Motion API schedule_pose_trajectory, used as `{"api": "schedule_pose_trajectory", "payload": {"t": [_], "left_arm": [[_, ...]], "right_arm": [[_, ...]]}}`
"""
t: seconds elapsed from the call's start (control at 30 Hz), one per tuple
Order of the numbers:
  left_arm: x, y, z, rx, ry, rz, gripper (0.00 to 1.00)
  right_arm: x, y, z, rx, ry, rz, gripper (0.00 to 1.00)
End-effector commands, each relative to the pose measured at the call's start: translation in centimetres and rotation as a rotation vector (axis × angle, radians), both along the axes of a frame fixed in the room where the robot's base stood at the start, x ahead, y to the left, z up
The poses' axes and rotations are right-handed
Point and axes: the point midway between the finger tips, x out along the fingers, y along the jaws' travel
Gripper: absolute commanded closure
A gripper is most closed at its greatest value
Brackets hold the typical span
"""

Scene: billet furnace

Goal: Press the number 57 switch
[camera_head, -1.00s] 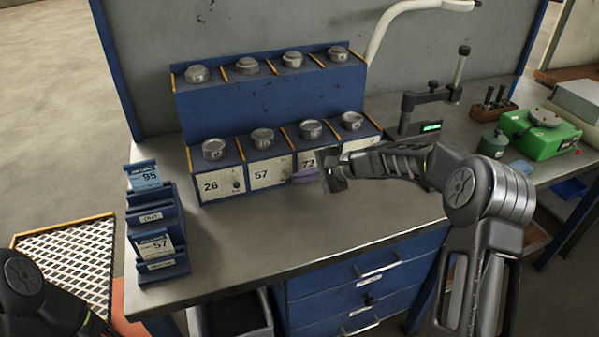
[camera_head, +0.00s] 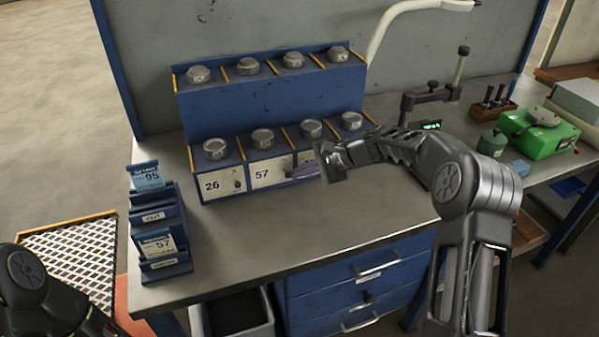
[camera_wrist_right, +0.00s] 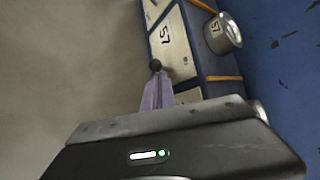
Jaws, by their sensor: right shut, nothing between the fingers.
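The number 57 panel (camera_head: 268,172) is a white plate on the front of the lower row of the blue rack. It also shows turned sideways in the right wrist view (camera_wrist_right: 170,38). Its small dark switch knob (camera_wrist_right: 155,65) sits right at the tips of my right gripper (camera_wrist_right: 158,92). The purple fingers are shut and empty; I cannot tell whether they touch the knob.
Panel 26 (camera_head: 222,184) with its own knob is just left of 57. My right wrist covers most of the panel to the right. A blue card holder (camera_head: 160,262) stands at the bench's left end. The bench top (camera_head: 300,230) in front of the rack is clear.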

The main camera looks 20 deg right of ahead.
Motion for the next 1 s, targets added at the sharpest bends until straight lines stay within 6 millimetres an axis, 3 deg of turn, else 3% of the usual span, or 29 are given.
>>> {"api": "schedule_pose_trajectory", "payload": {"t": [0.33,0.8,1.0], "left_arm": [[0.0,0.0,0.9,0.000,0.000,0.000,0.35],[-0.1,0.0,0.9,0.002,0.003,0.000,0.35],[-0.2,0.1,1.8,0.004,0.006,0.002,0.35]], "right_arm": [[0.0,0.2,1.6,0.002,-0.001,0.004,1.00],[0.0,0.4,1.8,0.005,-0.002,0.006,1.00],[-0.3,0.1,3.4,0.005,-0.002,0.007,1.00]]}}
